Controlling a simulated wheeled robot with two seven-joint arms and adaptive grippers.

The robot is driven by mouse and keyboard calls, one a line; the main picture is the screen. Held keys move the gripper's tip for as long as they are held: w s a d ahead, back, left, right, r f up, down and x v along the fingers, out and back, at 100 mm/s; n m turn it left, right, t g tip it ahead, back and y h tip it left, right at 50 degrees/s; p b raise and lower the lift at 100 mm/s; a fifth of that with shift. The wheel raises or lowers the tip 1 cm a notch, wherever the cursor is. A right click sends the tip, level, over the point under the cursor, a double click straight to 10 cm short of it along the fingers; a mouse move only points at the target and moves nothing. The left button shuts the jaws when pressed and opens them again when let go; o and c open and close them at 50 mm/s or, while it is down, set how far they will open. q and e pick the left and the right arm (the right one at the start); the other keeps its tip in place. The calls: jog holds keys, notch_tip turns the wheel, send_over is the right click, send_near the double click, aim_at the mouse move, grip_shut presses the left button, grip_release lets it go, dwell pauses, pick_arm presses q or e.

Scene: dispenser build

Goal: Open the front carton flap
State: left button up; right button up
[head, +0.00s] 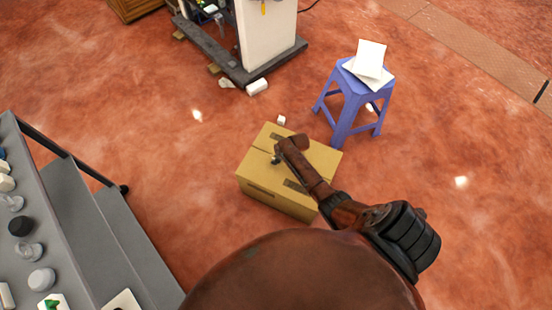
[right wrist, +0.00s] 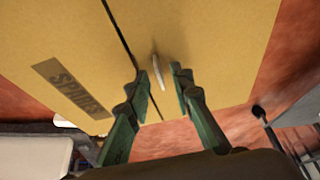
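The closed brown carton (head: 255,162) stands on the floor in the middle of the head view. Its top has a dark seam, and in the right wrist view the top (right wrist: 215,40) fills most of the picture, with a dark printed label (right wrist: 72,88). My right gripper (head: 276,159) is over the carton top. In the right wrist view the two green fingers of this gripper (right wrist: 160,88) are apart. A small pale strip (right wrist: 157,72) shows between the fingertips, beside the seam; I cannot tell whether they touch it. My left gripper is not in view.
A blue stool (head: 352,98) with white sheets stands behind the carton. A grey stepped cart (head: 110,235) with small items is at left. A white machine on a dark base (head: 275,62) stands at the back. Small white blocks (head: 257,87) lie on the floor. The floor at right is clear.

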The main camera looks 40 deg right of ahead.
dwell(0.3)
grip_shut()
dwell(0.5)
jog(key=shift+d, duration=0.15)
